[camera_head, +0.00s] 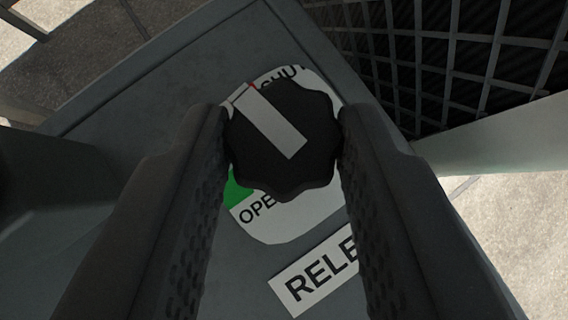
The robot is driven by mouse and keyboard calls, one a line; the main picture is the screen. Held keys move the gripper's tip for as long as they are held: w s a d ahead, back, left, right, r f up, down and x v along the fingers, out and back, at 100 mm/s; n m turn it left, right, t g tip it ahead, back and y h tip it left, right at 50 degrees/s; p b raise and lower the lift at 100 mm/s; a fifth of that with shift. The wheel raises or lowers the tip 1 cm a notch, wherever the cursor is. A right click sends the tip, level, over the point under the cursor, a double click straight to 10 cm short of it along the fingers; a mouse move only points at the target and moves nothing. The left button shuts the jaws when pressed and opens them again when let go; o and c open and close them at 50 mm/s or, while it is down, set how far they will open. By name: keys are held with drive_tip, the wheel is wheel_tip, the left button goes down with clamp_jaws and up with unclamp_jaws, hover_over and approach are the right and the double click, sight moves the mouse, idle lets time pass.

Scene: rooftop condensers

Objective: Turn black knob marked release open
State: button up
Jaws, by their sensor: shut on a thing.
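The black knob (308,126) is lobed and carries a pale grey pointer bar. The bar's outer end points up and left, by a small red mark near the letters "SHU" on the white dial plate (300,222). A green patch (236,190) and the letters "OPE" show at the plate's lower left. A white label (316,274) below reads "RELE", with its right end hidden behind my right finger. My gripper (285,140) is shut on the knob, one finger on its left side and one on its right.
The plate and label sit on a grey panel (130,110). A dark opening behind a wire grille (450,60) lies at the upper right. Pale ground (535,215) shows at the right and at the upper left. A dark shape stands at the left edge.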

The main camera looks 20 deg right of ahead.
drive_tip(key=shift+s+d+n+y+p, duration=0.1)
drive_tip(key=shift+d+n+y+p, duration=0.2)
drive_tip(key=shift+n+y, duration=0.3)
drive_tip(key=shift+a, duration=0.1)
drive_tip(key=o, duration=1)
drive_tip(key=p+v, duration=0.3)
drive_tip(key=v, duration=0.9)
drive_tip(key=shift+s+a+f, duration=0.1)
drive_tip(key=shift+f, duration=0.1)
